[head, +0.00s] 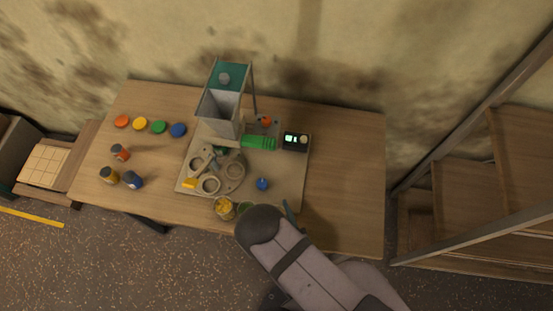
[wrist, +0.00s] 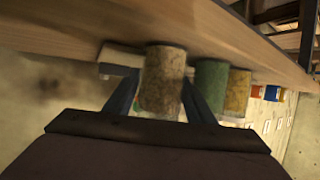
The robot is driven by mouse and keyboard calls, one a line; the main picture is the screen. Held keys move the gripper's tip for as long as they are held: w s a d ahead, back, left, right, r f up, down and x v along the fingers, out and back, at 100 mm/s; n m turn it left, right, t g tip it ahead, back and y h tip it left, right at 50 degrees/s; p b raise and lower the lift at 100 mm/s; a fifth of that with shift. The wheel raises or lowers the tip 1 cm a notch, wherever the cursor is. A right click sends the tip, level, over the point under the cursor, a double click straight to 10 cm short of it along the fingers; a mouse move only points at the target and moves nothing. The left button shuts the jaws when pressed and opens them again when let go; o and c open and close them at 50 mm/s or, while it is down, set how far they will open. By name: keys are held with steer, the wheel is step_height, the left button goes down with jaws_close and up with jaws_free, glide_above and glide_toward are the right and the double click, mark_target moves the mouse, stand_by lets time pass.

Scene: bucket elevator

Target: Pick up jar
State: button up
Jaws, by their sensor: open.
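In the wrist view a mottled brown jar (wrist: 164,72) stands between the two dark fingers of my open gripper (wrist: 160,84). I cannot tell whether either finger touches it. A green jar (wrist: 210,86) and a yellowish jar (wrist: 237,97) stand beside it to the right. In the head view the yellow-filled jar (head: 224,208) and the green jar (head: 243,208) are at the table's front edge, the green one partly covered by my arm. The brown jar is hidden there behind my arm, and only a bit of my gripper shows.
The bucket elevator (head: 222,108) stands on a board (head: 288,176) with a display box (head: 295,141) and a blue knob (head: 262,184). The table's right side (head: 345,165) is clear.

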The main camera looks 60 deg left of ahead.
steer(key=shift+x, duration=0.85)
steer(key=c, duration=1)
steer(key=shift+r, duration=0.1)
step_height(320, 180, up, 10)
steer(key=p, duration=0.7)
